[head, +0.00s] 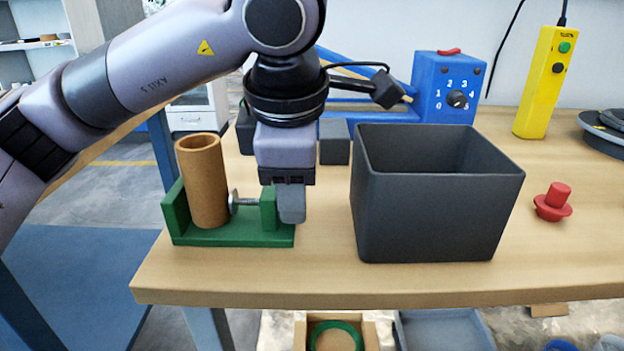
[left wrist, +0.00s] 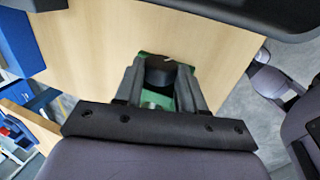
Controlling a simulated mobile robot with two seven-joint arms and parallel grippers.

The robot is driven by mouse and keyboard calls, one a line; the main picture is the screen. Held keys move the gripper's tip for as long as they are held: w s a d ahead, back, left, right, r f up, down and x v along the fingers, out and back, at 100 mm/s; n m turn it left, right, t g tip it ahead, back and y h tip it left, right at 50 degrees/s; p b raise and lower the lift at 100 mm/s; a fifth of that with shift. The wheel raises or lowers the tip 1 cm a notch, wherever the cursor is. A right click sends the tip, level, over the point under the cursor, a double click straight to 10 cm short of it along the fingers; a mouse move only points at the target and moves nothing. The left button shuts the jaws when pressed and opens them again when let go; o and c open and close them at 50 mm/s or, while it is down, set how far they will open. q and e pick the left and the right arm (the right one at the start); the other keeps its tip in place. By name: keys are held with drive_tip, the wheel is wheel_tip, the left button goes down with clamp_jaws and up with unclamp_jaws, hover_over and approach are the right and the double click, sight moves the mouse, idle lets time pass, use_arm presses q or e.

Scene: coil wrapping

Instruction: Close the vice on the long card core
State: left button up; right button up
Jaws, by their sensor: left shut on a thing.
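The long card core (head: 206,182), a brown tube, stands upright in the green vice (head: 215,240), between its left jaw and the round metal pad (head: 233,203) on the screw. The pad is very close to the core; I cannot tell whether it touches. My left gripper (head: 291,212) points down at the vice's right end, beside the green screw block (head: 268,208). In the left wrist view its fingers are shut on a dark round knob (left wrist: 160,70), with green of the vice below. The head view hides the knob behind the gripper. My right gripper is out of view.
A dark open bin (head: 430,220) stands just right of my left gripper. A red knobbed piece (head: 553,203), a yellow button box (head: 543,82) and a blue dial box (head: 447,88) are farther right and back. The vice is near the bench's (head: 330,285) front left edge.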

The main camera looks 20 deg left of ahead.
use_arm(q)
drive_tip(key=g+p, duration=0.1)
drive_tip(key=p, duration=0.1)
drive_tip(key=g+p, duration=0.1)
drive_tip(key=p, duration=0.1)
drive_tip(key=shift+w+a+r+g+h, duration=0.1)
drive_tip(key=shift+w+r+g+h, duration=0.2)
drive_tip(key=shift+r+h, duration=0.1)
drive_tip(key=shift+w+f+g+p, duration=0.1)
drive_tip(key=shift+f+g+p, duration=0.15)
drive_tip(key=shift+g+p, duration=0.25)
drive_tip(key=shift+f, duration=0.15)
